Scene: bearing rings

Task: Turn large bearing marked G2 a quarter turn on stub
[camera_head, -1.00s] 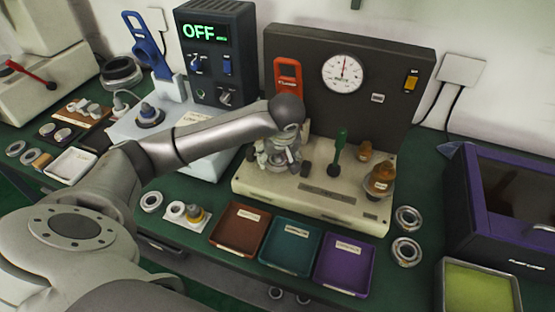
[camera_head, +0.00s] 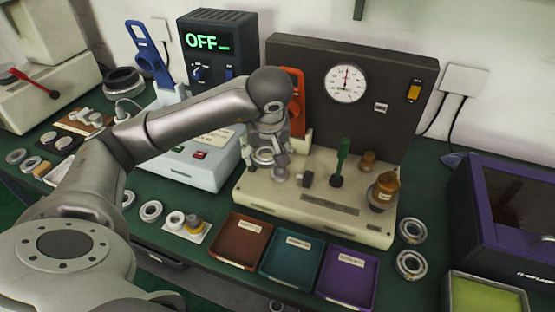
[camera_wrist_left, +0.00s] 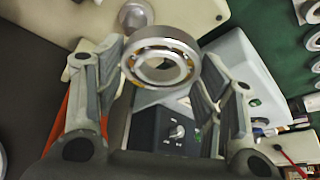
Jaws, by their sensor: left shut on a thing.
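A metal bearing ring (camera_wrist_left: 160,60) sits between the fingertips of my left gripper (camera_wrist_left: 158,75) in the left wrist view, its balls and open bore showing. No stub shows through the bore. In the head view my left gripper (camera_head: 268,150) hangs over the left part of the cream test base (camera_head: 310,198), shut on the bearing (camera_head: 263,157). A grey round stub-like part (camera_wrist_left: 135,15) shows just beyond the ring in the wrist view. I cannot read a G2 mark on the ring. My right gripper is not in view.
A green lever (camera_head: 341,160) and orange-brown parts (camera_head: 384,188) stand on the base, before a dark gauge panel (camera_head: 390,110). Brown (camera_head: 240,241), teal (camera_head: 291,262) and purple (camera_head: 346,279) trays lie in front. Loose bearings (camera_head: 411,265) lie at right, beside a purple-edged box (camera_head: 500,205).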

